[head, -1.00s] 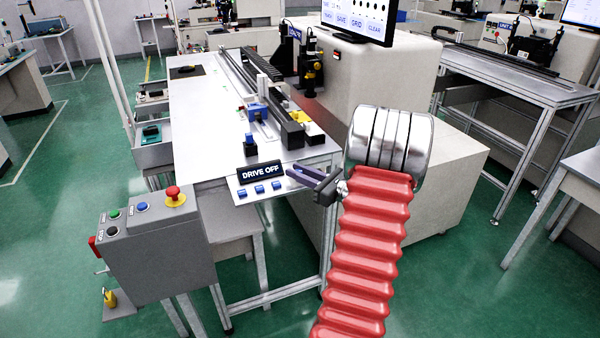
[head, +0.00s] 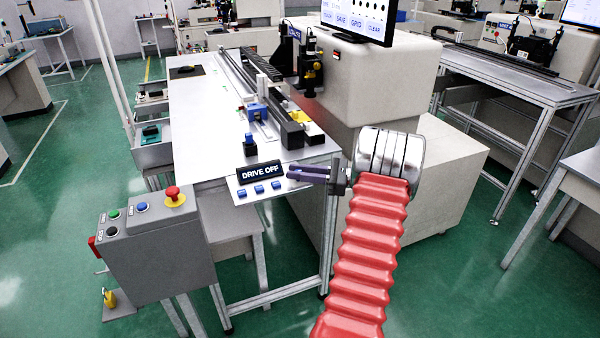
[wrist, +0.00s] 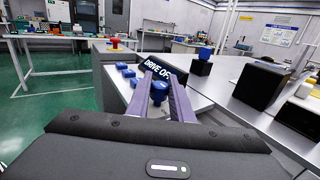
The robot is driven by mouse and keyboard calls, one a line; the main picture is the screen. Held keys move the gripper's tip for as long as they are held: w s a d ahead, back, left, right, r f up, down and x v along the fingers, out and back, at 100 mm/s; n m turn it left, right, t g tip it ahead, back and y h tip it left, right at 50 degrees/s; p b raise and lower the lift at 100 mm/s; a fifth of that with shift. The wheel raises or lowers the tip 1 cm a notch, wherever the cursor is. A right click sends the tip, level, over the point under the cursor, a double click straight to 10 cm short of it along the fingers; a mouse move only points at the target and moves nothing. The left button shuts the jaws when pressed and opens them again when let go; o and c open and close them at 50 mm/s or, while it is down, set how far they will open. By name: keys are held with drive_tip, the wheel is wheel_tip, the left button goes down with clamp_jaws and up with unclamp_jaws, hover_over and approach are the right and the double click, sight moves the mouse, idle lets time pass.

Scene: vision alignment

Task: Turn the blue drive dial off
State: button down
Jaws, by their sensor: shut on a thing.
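The blue drive dial (wrist: 158,90) sits between my gripper's two purple fingers (wrist: 160,84) in the wrist view, and they are closed on its sides. In the head view, my gripper (head: 291,172) reaches left over the right end of the control panel (head: 245,202), and the dial is hidden there. The black display (head: 260,173) beside the dial reads DRIVE OFF. It also shows in the wrist view (wrist: 156,69).
Several blue buttons (head: 259,189) line the panel below the display. A black block with a blue knob (head: 249,145) stands behind it. A grey box with a red mushroom button (head: 173,193) is at left. A rail machine (head: 262,90) fills the table behind.

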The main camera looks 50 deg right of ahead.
drive_tip(key=c, duration=1.6)
unclamp_jaws()
drive_tip(key=shift+o, duration=0.2)
drive_tip(key=v, duration=1.3)
drive_tip(key=shift+s+d, duration=0.25)
drive_tip(key=shift+s, duration=0.1)
